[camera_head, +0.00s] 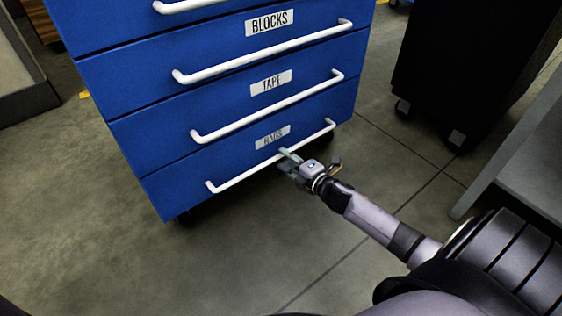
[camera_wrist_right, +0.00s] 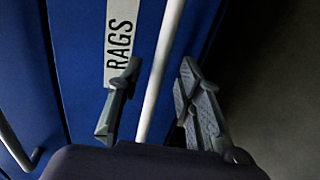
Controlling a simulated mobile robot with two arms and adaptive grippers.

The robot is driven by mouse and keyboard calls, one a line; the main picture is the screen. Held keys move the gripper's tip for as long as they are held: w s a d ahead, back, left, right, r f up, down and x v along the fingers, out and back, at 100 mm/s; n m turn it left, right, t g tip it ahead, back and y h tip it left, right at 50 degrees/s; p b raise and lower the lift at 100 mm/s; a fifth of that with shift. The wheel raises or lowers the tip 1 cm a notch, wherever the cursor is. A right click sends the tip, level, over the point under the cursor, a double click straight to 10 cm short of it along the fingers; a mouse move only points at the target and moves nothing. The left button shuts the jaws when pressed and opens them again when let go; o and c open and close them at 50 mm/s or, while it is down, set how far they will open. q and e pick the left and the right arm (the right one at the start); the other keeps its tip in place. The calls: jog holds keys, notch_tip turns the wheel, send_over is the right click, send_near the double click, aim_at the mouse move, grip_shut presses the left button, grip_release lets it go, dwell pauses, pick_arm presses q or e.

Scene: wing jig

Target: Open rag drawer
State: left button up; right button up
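The rag drawer (camera_head: 185,180) is the lowest visible blue drawer of the cabinet; its front looks flush with the drawers above, so it appears closed. Its label (camera_wrist_right: 118,40) reads RAGS in the right wrist view. Its white bar handle (camera_head: 240,176) also shows in the wrist view (camera_wrist_right: 164,50). My right gripper (camera_head: 289,160) is at the handle, right of its middle. In the wrist view its two fingers (camera_wrist_right: 158,85) are apart, one on each side of the bar, with gaps visible. My left gripper is in neither view.
Above are the TAPE drawer (camera_head: 230,105) and BLOCKS drawer (camera_head: 220,50), both closed with white handles. A black wheeled cabinet (camera_head: 465,60) stands at the right back, and a grey surface (camera_head: 530,150) at the right. The floor (camera_head: 190,265) before the drawers is clear.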

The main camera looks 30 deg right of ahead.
aim_at(281, 156)
jog(key=shift+b+x, duration=0.55)
jog(key=shift+x, duration=1.1)
jog(key=shift+c, duration=0.6)
grip_shut()
